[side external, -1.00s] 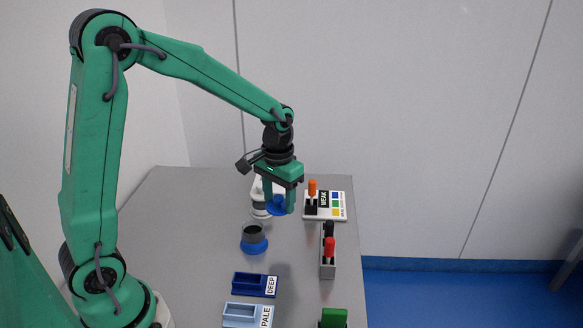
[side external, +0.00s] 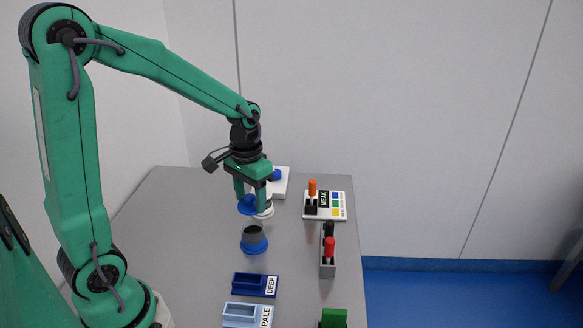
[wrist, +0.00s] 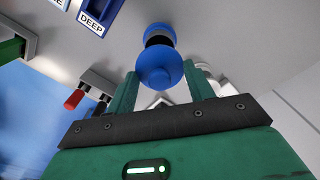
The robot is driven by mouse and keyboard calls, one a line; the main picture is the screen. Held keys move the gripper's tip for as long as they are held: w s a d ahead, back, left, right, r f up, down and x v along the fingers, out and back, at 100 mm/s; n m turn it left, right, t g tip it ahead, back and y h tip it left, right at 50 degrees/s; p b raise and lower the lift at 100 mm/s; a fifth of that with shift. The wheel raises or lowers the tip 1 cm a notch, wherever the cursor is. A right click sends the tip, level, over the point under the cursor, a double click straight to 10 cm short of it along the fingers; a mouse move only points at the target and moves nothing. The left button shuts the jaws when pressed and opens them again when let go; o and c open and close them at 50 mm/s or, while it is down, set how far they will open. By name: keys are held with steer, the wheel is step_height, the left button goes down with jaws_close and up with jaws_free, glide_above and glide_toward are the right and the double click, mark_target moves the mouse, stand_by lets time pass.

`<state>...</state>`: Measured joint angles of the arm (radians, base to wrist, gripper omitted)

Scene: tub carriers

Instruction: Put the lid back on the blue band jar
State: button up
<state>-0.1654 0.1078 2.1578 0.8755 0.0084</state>
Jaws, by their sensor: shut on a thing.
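The blue lid (side external: 247,206), a disc with a knob, is held between the fingers of my gripper (side external: 252,202). It also shows in the wrist view (wrist: 160,75) between the two green fingers. The blue band jar (side external: 254,243) stands upright and uncovered on the grey table, with a dark grey upper part and a blue band at its base. The lid is above and apart from the jar, slightly to its left in the side view. In the wrist view the jar (wrist: 159,33) shows just beyond the lid, partly hidden by it.
A white round object (side external: 265,212) and a white block with a blue knob (side external: 281,184) stand behind the jar. A WEAK board (side external: 338,206) and a grey rack (side external: 327,268) with red and black handles are right. DEEP (side external: 247,284) and PALE (side external: 238,314) trays lie in front.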

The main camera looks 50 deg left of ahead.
steer(key=shift+f, duration=2.85)
steer(key=shift+f, duration=0.2)
stand_by(0.4)
steer(key=o, duration=1.5)
steer(key=shift+r, duration=0.15)
steer(key=shift+r, duration=3.4)
